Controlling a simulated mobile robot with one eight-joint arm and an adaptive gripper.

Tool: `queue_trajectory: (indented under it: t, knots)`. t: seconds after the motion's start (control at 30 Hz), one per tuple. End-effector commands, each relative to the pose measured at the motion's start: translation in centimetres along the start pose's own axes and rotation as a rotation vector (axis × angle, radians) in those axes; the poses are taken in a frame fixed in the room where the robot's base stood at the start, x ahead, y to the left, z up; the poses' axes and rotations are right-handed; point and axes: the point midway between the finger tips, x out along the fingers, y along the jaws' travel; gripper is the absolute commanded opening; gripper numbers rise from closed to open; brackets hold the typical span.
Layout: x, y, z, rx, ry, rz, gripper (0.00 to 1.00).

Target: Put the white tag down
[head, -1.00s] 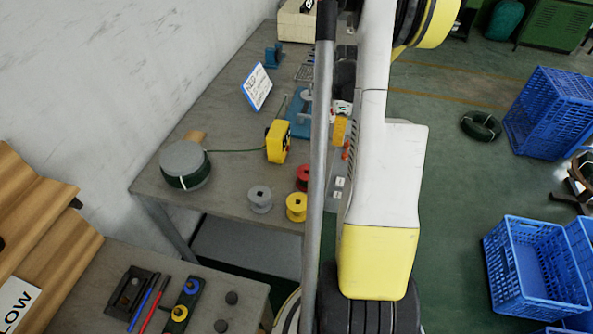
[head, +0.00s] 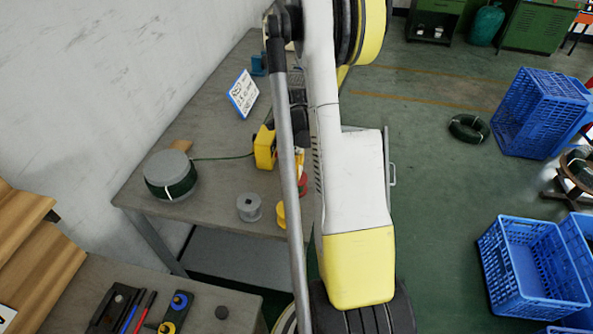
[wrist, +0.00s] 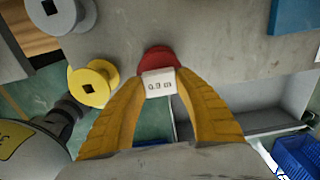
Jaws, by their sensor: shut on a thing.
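The white tag (wrist: 158,83), marked with what reads as "0.9 m", is between the fingertips of my gripper (wrist: 158,88) in the wrist view. The yellow fingers are shut on it. Beyond the tag, a red spool (wrist: 158,59) shows at the table edge; I cannot tell whether the tag touches it. The red spool also shows partly in the head view (head: 302,185), beside my arm. In the head view my arm hides the gripper and the tag.
The grey table (head: 215,115) holds a grey spool (head: 249,207), a yellow spool (head: 281,214), a green wire coil (head: 171,178), a yellow device (head: 264,147) and a blue-framed sign (head: 243,94). Blue crates (head: 530,265) stand on the floor at right.

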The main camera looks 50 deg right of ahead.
Motion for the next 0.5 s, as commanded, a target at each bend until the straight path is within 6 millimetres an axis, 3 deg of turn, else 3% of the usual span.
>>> queue_trajectory:
  t: [0.5]
  knots:
    - [1.1,0.0,0.0,0.0,0.0,0.0,0.22]
